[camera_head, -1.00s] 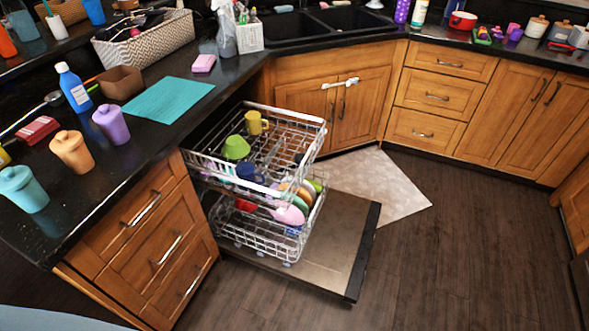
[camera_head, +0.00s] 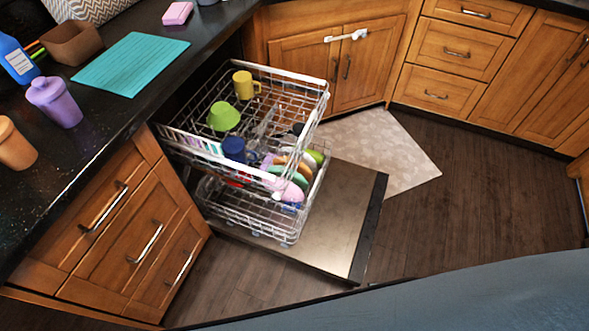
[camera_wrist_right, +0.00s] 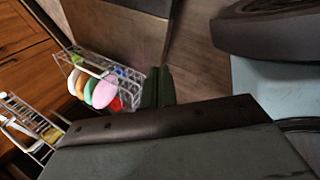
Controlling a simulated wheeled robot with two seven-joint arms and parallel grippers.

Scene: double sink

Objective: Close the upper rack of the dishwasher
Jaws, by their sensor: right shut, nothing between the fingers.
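The upper rack (camera_head: 300,77) of the dishwasher is pulled out from under the counter. It holds a yellow mug (camera_head: 243,85), a green bowl (camera_head: 223,117) and a dark blue cup (camera_head: 234,149). The lower rack (camera_head: 250,222) is also out, with plates and a pink item, above the lowered door (camera_head: 345,215). In the right wrist view, the upper rack (camera_wrist_right: 35,122) is at the lower left and the lower rack (camera_wrist_right: 130,92) is at centre left. My right gripper (camera_wrist_right: 157,88) is shut and empty, apart from the racks. My left gripper is not in view.
Wooden drawers (camera_head: 120,230) stand left of the racks. The black counter (camera_head: 110,110) above them holds a purple jar (camera_head: 55,100) and a teal mat (camera_head: 130,62). A pale mat (camera_head: 385,145) lies behind the door. The dark floor (camera_head: 460,210) to the right is clear.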

